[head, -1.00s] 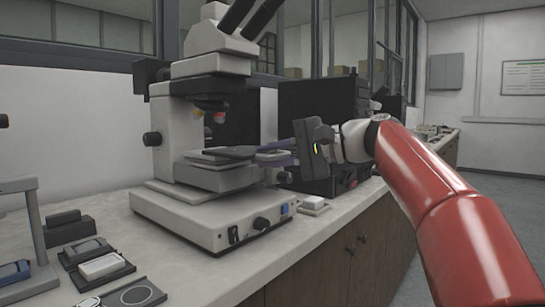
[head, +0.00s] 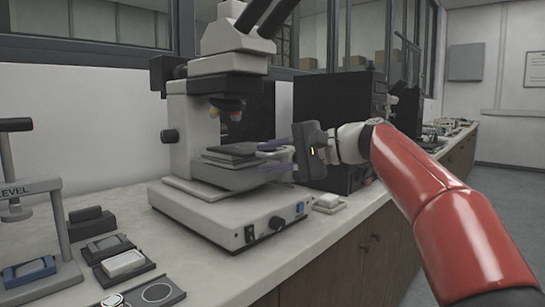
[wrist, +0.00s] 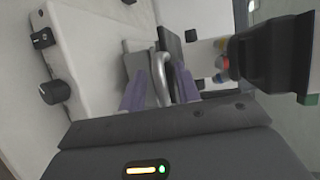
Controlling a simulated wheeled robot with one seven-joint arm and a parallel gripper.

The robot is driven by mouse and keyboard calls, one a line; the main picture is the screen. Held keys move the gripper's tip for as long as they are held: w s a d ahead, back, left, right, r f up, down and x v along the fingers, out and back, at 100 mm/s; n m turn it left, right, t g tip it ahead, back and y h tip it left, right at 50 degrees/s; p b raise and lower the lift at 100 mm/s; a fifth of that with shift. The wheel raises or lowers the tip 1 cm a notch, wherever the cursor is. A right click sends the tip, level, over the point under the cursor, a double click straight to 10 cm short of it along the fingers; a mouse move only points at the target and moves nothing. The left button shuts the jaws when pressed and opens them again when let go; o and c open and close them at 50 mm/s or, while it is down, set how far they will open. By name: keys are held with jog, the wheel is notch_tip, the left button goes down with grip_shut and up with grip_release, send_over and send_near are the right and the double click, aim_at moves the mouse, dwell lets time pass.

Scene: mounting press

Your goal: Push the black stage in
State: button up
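The black stage (head: 232,152) is a flat dark plate on the microscope's grey support block, below the objectives. It shows edge-on in the wrist view (wrist: 171,48). A pale grey loop handle (wrist: 162,78) sticks out of its near right side. My gripper (head: 277,155) is at this handle from the right. Its two purple fingers stand apart, one on each side of the handle, with thin gaps in the wrist view. Whether the palm or fingers touch the handle cannot be told.
The white microscope (head: 215,205) has knobs on its base front. A small white block (head: 327,203) lies right of the base. A black box (head: 325,105) stands behind my gripper. Small trays (head: 125,264) and a stand (head: 30,190) are at left.

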jog(key=shift+d+r, duration=0.1)
jog(key=shift+d, duration=0.05)
jog(key=v, duration=0.7)
jog(key=shift+s+d, duration=0.1)
jog(key=shift+d, duration=0.2)
jog(key=shift+a, duration=0.1)
